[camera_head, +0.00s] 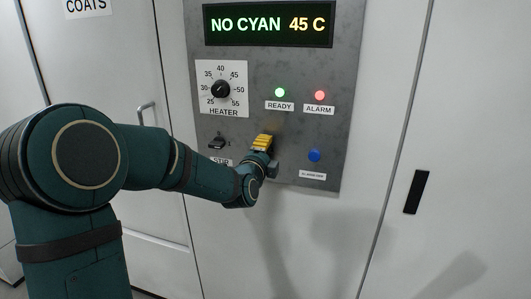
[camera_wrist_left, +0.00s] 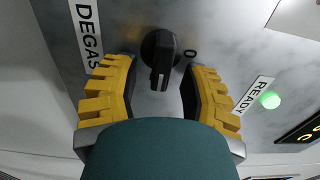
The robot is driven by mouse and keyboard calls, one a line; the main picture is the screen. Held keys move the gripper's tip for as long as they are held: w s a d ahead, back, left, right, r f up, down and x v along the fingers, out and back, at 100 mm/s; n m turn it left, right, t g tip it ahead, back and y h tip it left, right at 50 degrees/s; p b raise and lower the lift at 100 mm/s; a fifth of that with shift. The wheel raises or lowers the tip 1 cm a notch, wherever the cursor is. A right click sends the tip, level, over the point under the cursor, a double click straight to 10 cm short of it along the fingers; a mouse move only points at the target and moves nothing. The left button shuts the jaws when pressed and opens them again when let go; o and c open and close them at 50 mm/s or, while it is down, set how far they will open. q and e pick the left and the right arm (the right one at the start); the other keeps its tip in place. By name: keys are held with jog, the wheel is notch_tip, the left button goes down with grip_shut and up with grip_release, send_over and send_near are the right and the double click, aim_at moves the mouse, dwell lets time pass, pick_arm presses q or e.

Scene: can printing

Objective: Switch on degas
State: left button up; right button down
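The degas switch (camera_wrist_left: 160,50) is a black rotary knob on the grey panel, between the "DEGAS" label (camera_wrist_left: 87,33) and a "0" mark in the left wrist view. Its raised grip points down in that picture. My left gripper (camera_wrist_left: 161,76) has its two yellow fingers apart, one on each side of the knob, with small gaps visible. In the head view my left gripper (camera_head: 263,143) is at the panel's lower middle and hides the degas switch. My right gripper is not in view.
The panel display (camera_head: 268,25) reads "NO CYAN 45 C". The heater dial (camera_head: 221,89), stir switch (camera_head: 217,143) and blue button (camera_head: 314,156) surround my gripper. The green READY lamp (camera_head: 280,92) and red ALARM lamp (camera_head: 320,95) are lit above.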

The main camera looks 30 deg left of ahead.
pick_arm(q)
jog(key=v, duration=1.2)
jog(key=shift+f, duration=0.1)
dwell(0.4)
jog(key=d+f+n+g+h, duration=0.35)
jog(key=d+f, duration=0.25)
jog(key=f, duration=0.7)
jog(key=d+f+n+g+h, duration=0.2)
jog(key=d+f+n+g, duration=0.3)
jog(key=f, duration=0.8)
jog(key=s+d+f+n+g+h, duration=0.1)
jog(key=s+d+f+n+g, duration=0.2)
jog(key=s+d+f, duration=0.3)
jog(key=s+d+f+n+g+h, duration=0.1)
jog(key=s+d+f+n+g, duration=0.3)
jog(key=s+f, duration=0.5)
notch_tip(320, 180, down, 2)
jog(key=shift+s+d+f+n+h, duration=0.3)
jog(key=shift+d+n, duration=0.45)
jog(key=shift+d, duration=0.3)
